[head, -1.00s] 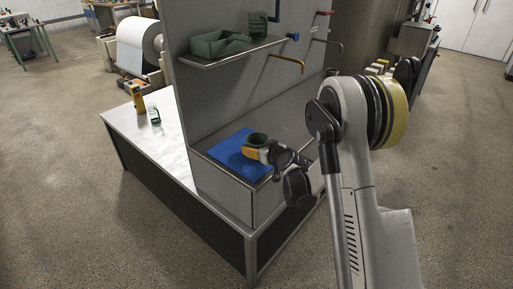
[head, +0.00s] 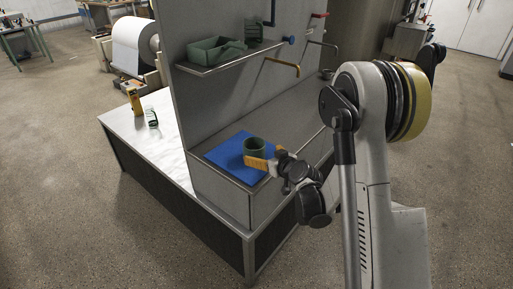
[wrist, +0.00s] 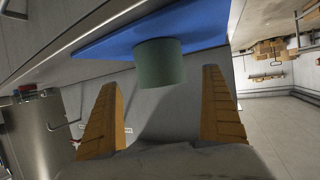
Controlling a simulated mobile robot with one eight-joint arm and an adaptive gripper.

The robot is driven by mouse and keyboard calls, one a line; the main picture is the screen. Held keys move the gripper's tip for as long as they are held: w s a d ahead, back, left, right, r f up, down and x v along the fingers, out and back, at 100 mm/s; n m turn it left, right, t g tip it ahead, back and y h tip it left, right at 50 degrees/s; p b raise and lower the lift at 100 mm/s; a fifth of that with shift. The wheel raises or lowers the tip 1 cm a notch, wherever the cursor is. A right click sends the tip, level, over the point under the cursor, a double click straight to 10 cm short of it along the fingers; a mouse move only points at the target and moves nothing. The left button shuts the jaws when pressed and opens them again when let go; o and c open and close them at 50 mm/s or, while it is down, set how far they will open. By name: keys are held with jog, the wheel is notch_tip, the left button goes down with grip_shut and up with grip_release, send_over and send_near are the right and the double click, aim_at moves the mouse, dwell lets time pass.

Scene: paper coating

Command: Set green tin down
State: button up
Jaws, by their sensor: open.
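The green tin (head: 254,147) stands upright on the blue mat (head: 222,158) on the lower ledge of the grey panel. In the wrist view the green tin (wrist: 160,63) rests against the blue mat (wrist: 205,32), beyond the fingertips. My gripper (head: 264,161) is open, with its orange fingers near the front right of the tin. In the wrist view my gripper (wrist: 160,85) has its two fingers wide apart, with a gap between them and the tin.
An upper shelf (head: 236,57) above the mat holds a green tray (head: 214,50) and other green items. Hooks (head: 285,66) stick out from the panel. A yellow box (head: 135,101) and a small green-labelled container (head: 151,117) stand on the white worktop (head: 160,150) at left.

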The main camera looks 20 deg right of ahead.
jog(key=v, duration=0.3)
jog(key=shift+s+r, duration=0.15)
jog(key=shift+s, duration=0.05)
jog(key=s+a+r+g, duration=0.3)
jog(key=s+a+r, duration=0.1)
jog(key=s+r, duration=0.7)
jog(key=s+d+r+m+g+h, duration=0.1)
jog(key=s+r+m+g+h, duration=0.1)
jog(key=s, duration=1.8)
jog(key=shift+m+g+h, duration=0.3)
jog(key=shift+g+h, duration=0.2)
jog(key=shift+g, duration=0.1)
